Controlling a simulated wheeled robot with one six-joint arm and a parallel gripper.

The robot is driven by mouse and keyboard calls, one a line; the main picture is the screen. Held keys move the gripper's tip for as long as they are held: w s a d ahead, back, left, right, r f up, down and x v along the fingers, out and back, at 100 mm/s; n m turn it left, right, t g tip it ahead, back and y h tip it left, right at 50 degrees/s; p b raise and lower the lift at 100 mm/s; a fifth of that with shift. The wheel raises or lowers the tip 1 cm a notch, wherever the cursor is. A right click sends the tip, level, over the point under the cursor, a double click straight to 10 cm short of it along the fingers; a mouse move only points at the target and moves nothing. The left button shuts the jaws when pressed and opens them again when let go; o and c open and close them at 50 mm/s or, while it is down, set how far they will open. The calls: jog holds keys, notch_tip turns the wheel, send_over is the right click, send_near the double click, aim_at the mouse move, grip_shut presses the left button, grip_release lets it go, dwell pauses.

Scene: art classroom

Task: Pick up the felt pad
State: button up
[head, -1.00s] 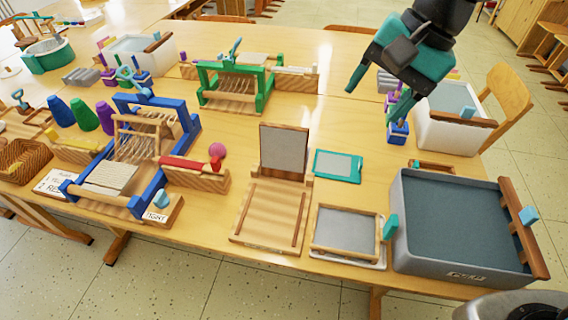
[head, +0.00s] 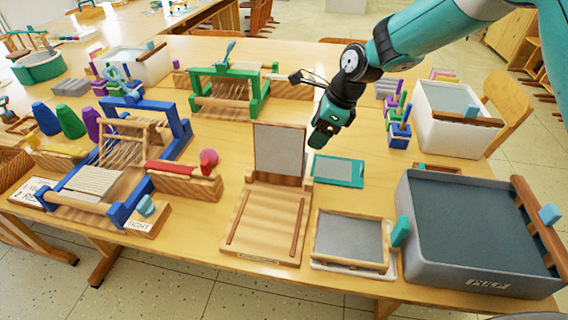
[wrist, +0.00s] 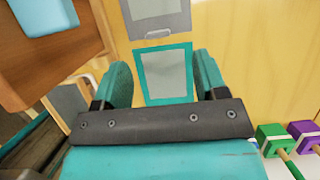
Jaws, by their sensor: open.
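A flat grey pad with a teal border (head: 338,170), the likeliest felt pad, lies on the table just right of a wooden stand with an upright grey panel. My gripper (head: 325,138) hangs above and slightly left of it in the head view, pointing down. In the wrist view the teal-bordered pad (wrist: 165,73) shows between my two teal fingers (wrist: 161,85). They are spread apart with nothing held, and the pad looks to be below them.
The wooden stand (head: 268,222) is close to the left. A framed grey screen (head: 349,238) and a grey tub (head: 478,220) stand nearer the front edge. Coloured spools (head: 399,128) and a white tub (head: 452,118) are to the right. A green loom (head: 225,88) stands behind left.

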aim_at(306, 167)
jog(key=x, duration=0.7)
jog(key=shift+s+d+f, duration=0.2)
jog(key=shift+s+f, duration=0.1)
jog(key=shift+a+f, duration=0.2)
jog(key=shift+f, duration=0.25)
jog(key=c, duration=1)
jog(key=shift+r, duration=0.1)
notch_tip(306, 167, up, 7)
jog(key=shift+w+f, duration=0.1)
jog(key=shift+f, duration=0.1)
jog(key=s+d, duration=0.3)
jog(key=d, duration=1.4)
jog(key=shift+d+b, duration=0.3)
jog(key=shift+d, duration=0.1)
